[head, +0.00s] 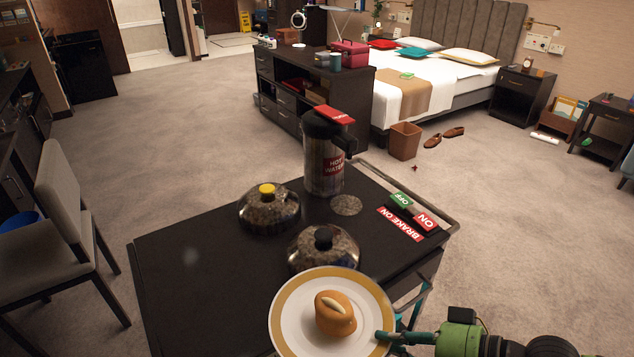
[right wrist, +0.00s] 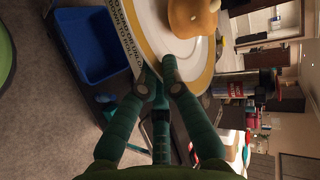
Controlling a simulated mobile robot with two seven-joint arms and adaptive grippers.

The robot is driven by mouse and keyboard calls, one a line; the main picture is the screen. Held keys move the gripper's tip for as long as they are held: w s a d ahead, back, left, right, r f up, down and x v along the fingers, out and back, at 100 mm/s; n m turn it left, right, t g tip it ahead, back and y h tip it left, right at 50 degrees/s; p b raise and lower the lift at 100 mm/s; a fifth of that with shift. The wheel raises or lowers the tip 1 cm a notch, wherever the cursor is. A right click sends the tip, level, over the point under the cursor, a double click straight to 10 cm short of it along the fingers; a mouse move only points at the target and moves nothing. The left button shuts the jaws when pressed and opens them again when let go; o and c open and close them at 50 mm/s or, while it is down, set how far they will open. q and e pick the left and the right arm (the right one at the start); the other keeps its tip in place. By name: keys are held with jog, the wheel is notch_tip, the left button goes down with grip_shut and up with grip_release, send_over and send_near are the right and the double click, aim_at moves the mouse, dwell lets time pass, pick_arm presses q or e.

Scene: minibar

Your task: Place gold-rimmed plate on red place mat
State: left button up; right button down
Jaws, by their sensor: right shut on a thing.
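The gold-rimmed plate (head: 283,327) is white with a wide gold band, and a brown bread roll (head: 335,314) sits on it. My right gripper (head: 384,337) is shut on the plate's right edge in the head view. The plate is over the near part of a black cart top; I cannot tell its exact height above it. In the right wrist view the gripper fingers (right wrist: 160,82) meet at the rim of the plate (right wrist: 146,30), with part of the roll (right wrist: 192,17) showing. I see no red place mat. My left gripper is not in view.
The black cart (head: 190,283) bears two lidded glass-domed dishes (head: 268,210) (head: 322,250), a hot water dispenser (head: 324,160) and brake labels (head: 408,215). A grey chair (head: 62,205) stands left. Carpet (head: 190,115) is open beyond, with a cabinet (head: 310,95) and bed (head: 440,75) farther back.

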jog(key=w+d+r+m+t, duration=0.1)
jog(key=w+d+r, duration=0.1)
jog(key=d+r, duration=0.2)
jog(key=shift+d+r+h, duration=0.4)
jog(key=shift+d, duration=0.6)
